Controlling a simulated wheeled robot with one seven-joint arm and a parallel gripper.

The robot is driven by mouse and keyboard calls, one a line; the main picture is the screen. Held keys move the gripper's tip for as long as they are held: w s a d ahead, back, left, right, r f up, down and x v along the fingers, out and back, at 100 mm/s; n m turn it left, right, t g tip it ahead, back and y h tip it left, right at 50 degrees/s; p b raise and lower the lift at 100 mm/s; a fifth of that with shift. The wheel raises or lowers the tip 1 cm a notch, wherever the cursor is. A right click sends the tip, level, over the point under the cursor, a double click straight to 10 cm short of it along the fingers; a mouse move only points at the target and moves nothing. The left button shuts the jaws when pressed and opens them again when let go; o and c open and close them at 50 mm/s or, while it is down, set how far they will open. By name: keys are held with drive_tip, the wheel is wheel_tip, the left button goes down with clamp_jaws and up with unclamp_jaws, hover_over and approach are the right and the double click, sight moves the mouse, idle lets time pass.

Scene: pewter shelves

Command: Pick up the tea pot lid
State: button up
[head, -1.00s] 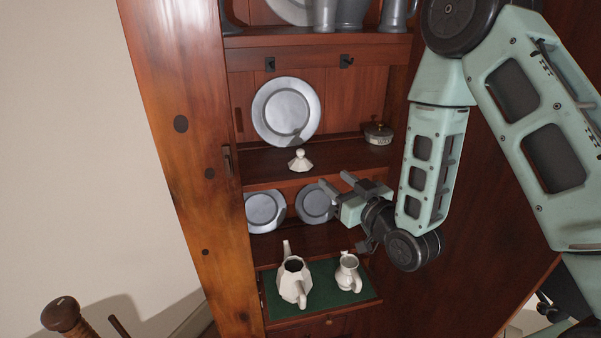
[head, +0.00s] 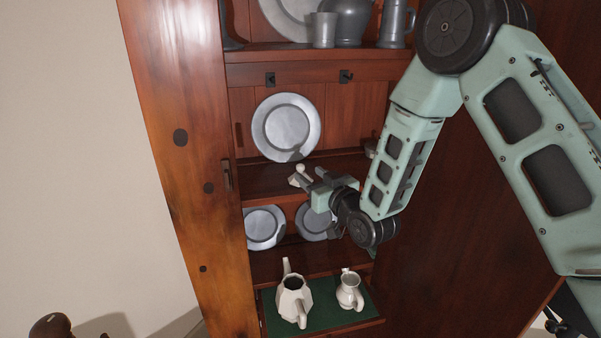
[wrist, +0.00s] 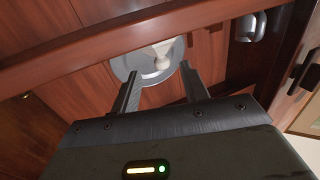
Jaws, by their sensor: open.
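The tea pot lid (head: 297,176) is small, white and faceted with a round knob. It sits on the middle shelf, partly hidden by my gripper (head: 312,181) in the head view. In the wrist view the lid (wrist: 161,56) shows between and beyond the tips of my gripper (wrist: 160,68). The two fingers are apart with nothing between them; the lid looks still clear of both. The white tea pot (head: 292,300) stands without a lid on the green-lined pull-out board below.
A pewter plate (head: 286,127) leans behind the lid. Smaller plates (head: 264,228) stand on the shelf below. A white jug (head: 349,290) stands beside the tea pot. A shelf edge (wrist: 60,68) crosses the wrist view near the fingers.

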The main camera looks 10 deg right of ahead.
sight(303, 170)
drive_tip(key=p+x, duration=0.2)
drive_tip(key=x, duration=0.2)
drive_tip(key=shift+w+a+p, duration=0.25)
drive_tip(key=shift+w+p, duration=0.05)
drive_tip(key=shift+p, duration=0.1)
drive_tip(key=shift+w+a+f, duration=0.1)
drive_tip(key=shift+w+a, duration=0.05)
drive_tip(key=shift+w, duration=0.3)
clamp_jaws()
